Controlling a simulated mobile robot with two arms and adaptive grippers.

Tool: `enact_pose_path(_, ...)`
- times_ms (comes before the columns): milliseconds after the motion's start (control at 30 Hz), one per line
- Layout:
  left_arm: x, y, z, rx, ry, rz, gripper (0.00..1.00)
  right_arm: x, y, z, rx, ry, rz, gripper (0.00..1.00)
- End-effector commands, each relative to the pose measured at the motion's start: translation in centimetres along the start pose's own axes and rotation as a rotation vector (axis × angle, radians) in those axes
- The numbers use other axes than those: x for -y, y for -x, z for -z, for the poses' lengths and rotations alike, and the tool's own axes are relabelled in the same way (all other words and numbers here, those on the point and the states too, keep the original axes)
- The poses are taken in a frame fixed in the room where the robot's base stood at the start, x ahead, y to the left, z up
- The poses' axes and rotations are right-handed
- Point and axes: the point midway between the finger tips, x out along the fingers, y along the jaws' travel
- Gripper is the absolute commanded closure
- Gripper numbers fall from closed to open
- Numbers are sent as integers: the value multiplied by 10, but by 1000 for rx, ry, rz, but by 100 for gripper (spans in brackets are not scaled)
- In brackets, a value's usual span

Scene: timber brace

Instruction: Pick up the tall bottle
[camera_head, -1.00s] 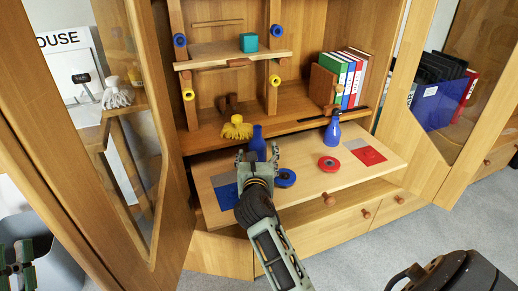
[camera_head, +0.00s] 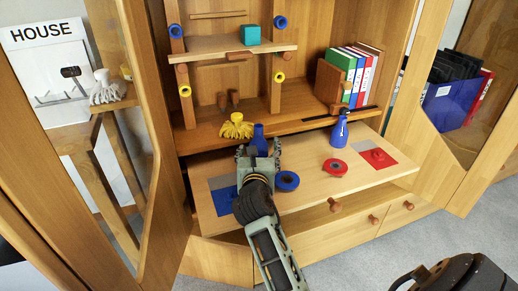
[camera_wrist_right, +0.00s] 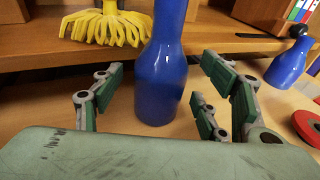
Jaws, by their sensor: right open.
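A blue bottle (camera_head: 260,139) stands upright on the pulled-out wooden board. My right gripper (camera_head: 259,151) is open at the bottle, its fingers either side of it. In the right wrist view the bottle (camera_wrist_right: 161,75) rises between the green fingers (camera_wrist_right: 163,104), with gaps on both sides; its top is out of frame. A second blue bottle (camera_head: 340,131) stands farther right on the board and also shows in the wrist view (camera_wrist_right: 290,62). I cannot tell for sure which bottle is taller. My left gripper is out of view.
A blue ring (camera_head: 287,181) and a red ring (camera_head: 336,167) lie on the board (camera_head: 310,192). A red square (camera_head: 377,158) is at right. Open cabinet doors flank both sides.

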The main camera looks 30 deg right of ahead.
Motion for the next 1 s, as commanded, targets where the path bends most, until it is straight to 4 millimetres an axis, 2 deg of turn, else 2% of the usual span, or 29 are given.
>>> enact_pose_path(67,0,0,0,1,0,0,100,0,0,0,0,0,0,37)
enact_pose_path(633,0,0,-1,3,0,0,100,0,0,0,0,0,0,87)
enact_pose_path(1000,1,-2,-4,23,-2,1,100,0,0,-2,1,0,0,87)
